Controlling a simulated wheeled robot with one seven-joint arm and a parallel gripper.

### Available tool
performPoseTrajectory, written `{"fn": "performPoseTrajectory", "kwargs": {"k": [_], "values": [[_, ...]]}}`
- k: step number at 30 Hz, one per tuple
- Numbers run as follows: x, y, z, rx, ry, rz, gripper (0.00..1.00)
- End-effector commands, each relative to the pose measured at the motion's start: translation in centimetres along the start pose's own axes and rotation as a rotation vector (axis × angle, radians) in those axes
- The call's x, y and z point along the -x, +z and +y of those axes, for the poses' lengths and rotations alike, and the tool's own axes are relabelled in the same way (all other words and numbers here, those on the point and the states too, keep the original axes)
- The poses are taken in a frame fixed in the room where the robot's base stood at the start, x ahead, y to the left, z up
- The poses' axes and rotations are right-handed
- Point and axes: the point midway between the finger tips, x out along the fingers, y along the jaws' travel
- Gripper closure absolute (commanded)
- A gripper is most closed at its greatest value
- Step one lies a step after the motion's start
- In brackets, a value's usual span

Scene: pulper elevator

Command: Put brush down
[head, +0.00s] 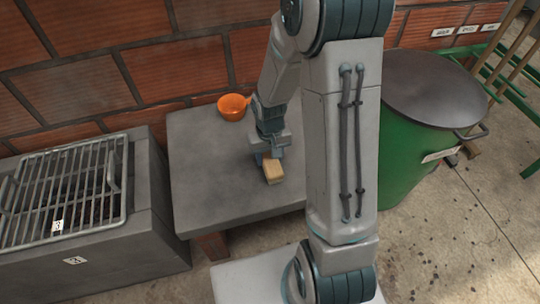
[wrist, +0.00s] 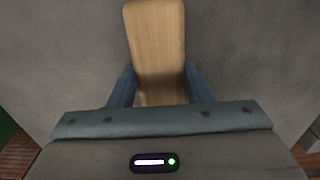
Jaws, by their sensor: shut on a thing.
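The brush (head: 273,172) shows as a pale wooden block at my gripper, over the grey table (head: 205,190). In the wrist view its wooden body (wrist: 157,45) runs up from between the two blue fingers. My gripper (head: 270,158) is shut on the brush, with a finger on each side of it (wrist: 158,88). The brush is low, close to the tabletop; I cannot tell whether it touches. Its bristles and its underside are hidden.
An orange cup (head: 233,107) stands at the back of the table. A grill with a metal grate (head: 70,190) is on the left. A green drum with a dark lid (head: 425,90) stands on the right. The table's left and front parts are clear.

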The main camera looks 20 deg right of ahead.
Motion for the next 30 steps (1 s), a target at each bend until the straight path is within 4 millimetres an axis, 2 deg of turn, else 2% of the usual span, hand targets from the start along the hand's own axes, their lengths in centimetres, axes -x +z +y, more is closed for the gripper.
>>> {"fn": "performPoseTrajectory", "kwargs": {"k": [2,3,5,6,17,30], "values": [[-0.4,0.0,0.0,0.000,0.000,0.000,0.76],[-0.4,0.0,0.0,0.000,0.000,0.000,0.52],[-0.3,0.0,0.0,0.000,0.000,0.000,0.35],[-0.3,0.0,0.0,0.000,0.000,0.000,0.33],[0.4,0.0,0.0,0.000,0.000,0.000,0.33],[9.3,-0.1,0.0,0.000,0.001,0.004,0.33]]}}
